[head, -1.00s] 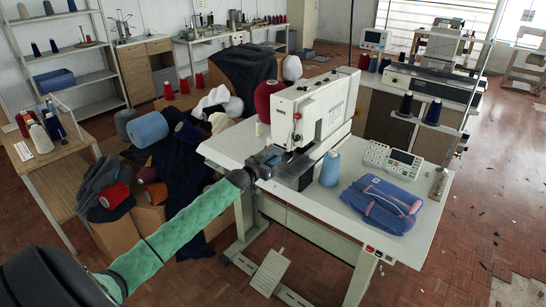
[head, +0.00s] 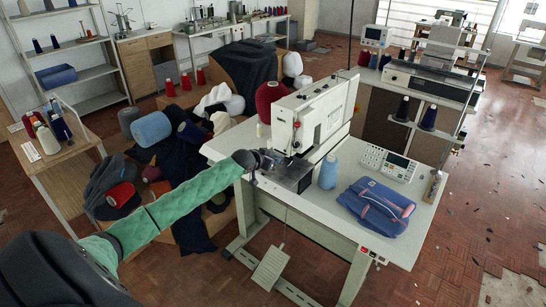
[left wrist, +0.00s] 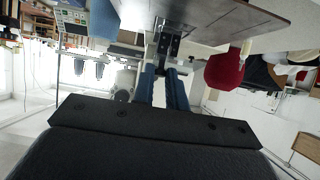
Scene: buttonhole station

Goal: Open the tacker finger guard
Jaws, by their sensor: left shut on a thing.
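The tacker (head: 312,112) is a white sewing machine head on a pale table, with a dark metal work plate (head: 292,176) under its needle area. My left gripper (head: 279,160) reaches in from the left, close to the front of the head. In the left wrist view its two blue fingers (left wrist: 165,82) close around a small dark part, apparently the finger guard (left wrist: 168,44). The guard is too small, and partly hidden by my gripper, to make out in the head view; how far it is opened I cannot tell. My right gripper is not in view.
A blue thread cone (head: 328,171) stands right of the work plate. A folded blue pouch (head: 376,207) and a control panel (head: 388,163) lie further right on the tabletop (head: 310,205). Boxes with cloth and cones crowd the floor to the left.

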